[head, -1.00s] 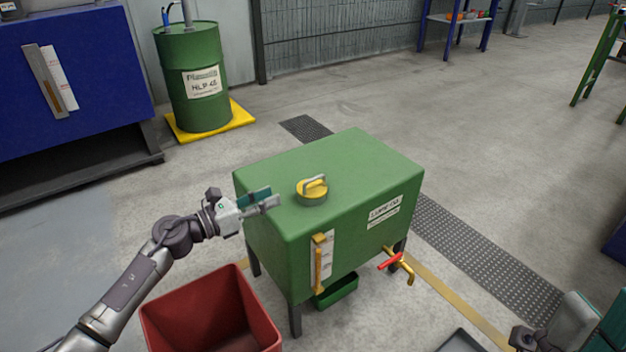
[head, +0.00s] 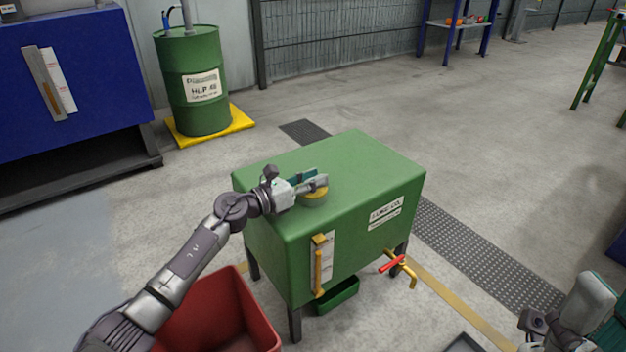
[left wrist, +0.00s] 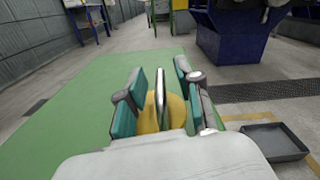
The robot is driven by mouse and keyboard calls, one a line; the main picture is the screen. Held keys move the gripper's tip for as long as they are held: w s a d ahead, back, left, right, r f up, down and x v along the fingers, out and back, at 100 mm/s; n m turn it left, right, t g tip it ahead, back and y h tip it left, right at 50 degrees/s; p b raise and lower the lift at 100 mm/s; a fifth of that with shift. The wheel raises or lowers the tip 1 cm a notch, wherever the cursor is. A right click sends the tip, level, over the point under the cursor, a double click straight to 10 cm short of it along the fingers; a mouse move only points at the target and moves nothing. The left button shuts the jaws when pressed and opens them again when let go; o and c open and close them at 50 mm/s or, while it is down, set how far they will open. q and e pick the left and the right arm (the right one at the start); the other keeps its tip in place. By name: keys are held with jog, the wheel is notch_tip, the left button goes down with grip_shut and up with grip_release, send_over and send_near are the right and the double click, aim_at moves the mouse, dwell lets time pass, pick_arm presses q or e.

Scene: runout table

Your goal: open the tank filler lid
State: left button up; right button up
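The green tank (head: 300,245) stands on legs in the middle of the head view. Its round yellow filler lid (head: 316,197) sits on top, with a metal loop handle that shows in the left wrist view (left wrist: 160,92). My left gripper (head: 318,181) is over the lid and hides part of it. In the left wrist view its two teal-padded fingers (left wrist: 163,98) stand apart on either side of the handle, with gaps visible. The lid is on the tank top. My right arm's end shows only in part at the lower right of the head view; its fingers are not clear.
A red bin (head: 225,315) stands at the tank's front left. A red-handled tap (head: 393,264) and a yellow-ended sight gauge (head: 319,268) stick out at the front. A green drum (head: 193,85) stands behind left.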

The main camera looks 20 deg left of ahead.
pick_arm(q)
jog(key=shift+c, duration=0.3)
grip_shut()
